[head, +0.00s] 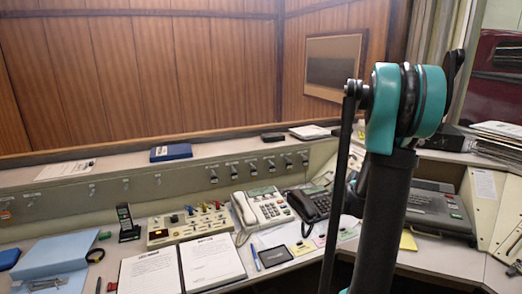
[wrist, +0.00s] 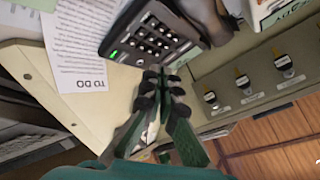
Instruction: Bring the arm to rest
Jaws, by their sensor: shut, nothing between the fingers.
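My arm rises in the right half of the head view, with a teal and black joint (head: 408,105) at its top and a dark link below it. My gripper is not clearly seen in the head view. In the wrist view my gripper (wrist: 162,78) is shut, its dark fingertips close together and nothing held. Beyond the fingertips is a dark keypad device (wrist: 155,40) with a green light. I cannot tell from the wrist view how far the tips are from the console.
A white phone (head: 262,207) and a black phone (head: 312,204) sit on the console desk. A blue book (head: 171,152) lies on the ledge. Papers (head: 212,262) cover the front. In the wrist view a TO DO sheet (wrist: 88,40) and a row of knobs (wrist: 247,85) flank the fingers.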

